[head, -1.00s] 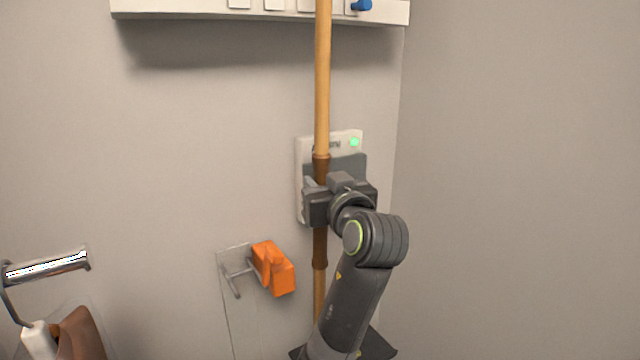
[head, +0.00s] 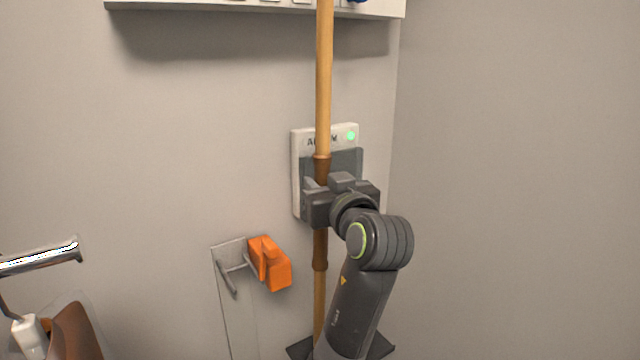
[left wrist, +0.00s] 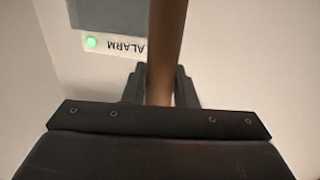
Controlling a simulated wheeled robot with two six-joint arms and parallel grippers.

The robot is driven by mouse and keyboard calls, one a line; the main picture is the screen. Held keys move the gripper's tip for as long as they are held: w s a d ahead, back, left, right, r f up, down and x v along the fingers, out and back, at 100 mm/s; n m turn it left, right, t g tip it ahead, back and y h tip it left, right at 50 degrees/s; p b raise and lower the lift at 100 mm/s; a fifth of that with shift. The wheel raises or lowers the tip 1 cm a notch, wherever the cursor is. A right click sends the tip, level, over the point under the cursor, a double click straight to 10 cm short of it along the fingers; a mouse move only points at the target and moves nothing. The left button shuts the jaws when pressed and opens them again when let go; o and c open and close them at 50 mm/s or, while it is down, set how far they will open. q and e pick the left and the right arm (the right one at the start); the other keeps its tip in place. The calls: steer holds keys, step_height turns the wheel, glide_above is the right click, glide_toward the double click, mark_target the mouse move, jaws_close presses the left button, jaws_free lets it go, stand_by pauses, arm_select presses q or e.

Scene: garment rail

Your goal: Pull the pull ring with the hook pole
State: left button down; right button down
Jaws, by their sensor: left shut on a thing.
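The hook pole (head: 323,85) is a long wooden pole with a darker brown grip section, standing upright in the head view. Its upper end runs out of the top of the picture, so the hook is hidden. My left gripper (head: 318,200) is shut on the brown grip section. In the left wrist view the pole (left wrist: 166,50) passes between the fingers of my left gripper (left wrist: 160,88). The pull ring is not in view. My right gripper is not in view.
An alarm panel (head: 297,175) with a green light is on the wall behind the pole. An orange clip (head: 272,265) sits beside a wall bracket (head: 232,275). A white shelf (head: 200,10) crosses the top. A metal rail end (head: 40,260) is at left. The right wall is bare.

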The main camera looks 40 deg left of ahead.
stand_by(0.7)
arm_select(q)
steer(key=shift+s+d+f+b, duration=0.15)
steer(key=shift+d+f+b, duration=0.1)
steer(key=shift+d+b, duration=0.1)
steer(key=shift+d, duration=0.25)
steer(key=shift+a, duration=0.1)
steer(key=shift+s+d+f+b, duration=0.35)
steer(key=shift+d+b, duration=0.35)
steer(key=shift+d, duration=0.1)
steer(key=shift+s+d+f+b, duration=0.35)
steer(key=shift+d+b, duration=0.35)
steer(key=shift+d, duration=0.15)
steer(key=shift+s+d+f+b, duration=0.35)
steer(key=shift+d+b, duration=0.35)
steer(key=shift+d, duration=0.1)
stand_by(0.3)
